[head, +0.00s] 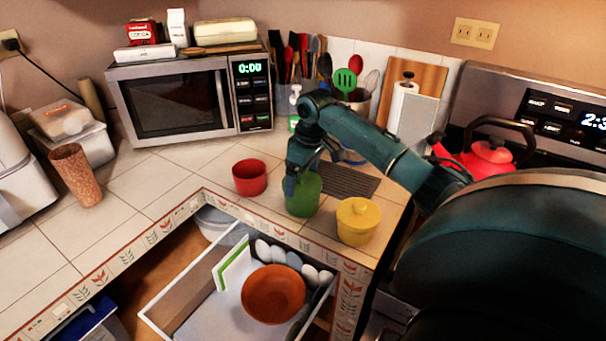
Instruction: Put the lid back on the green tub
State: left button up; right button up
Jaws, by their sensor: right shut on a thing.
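The green tub (304,201) stands on the tiled counter between a red tub and a yellow tub. My right gripper (293,186) reaches down at its top, toward its left side. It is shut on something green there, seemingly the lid. The fingers and wrist cover much of the tub's top, so I cannot tell the lid's edge from the tub or whether the two touch. My left gripper is not in view.
An open red tub (250,178) is to the left and a lidded yellow tub (358,223) to the right, near the counter edge. An open drawer (190,300) holds an orange bowl (273,294). A dark ridged mat (350,181) lies behind. Counter left of the red tub is clear.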

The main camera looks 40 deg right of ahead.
jog(key=o, duration=0.7)
jog(key=shift+r, duration=3.5)
grip_shut()
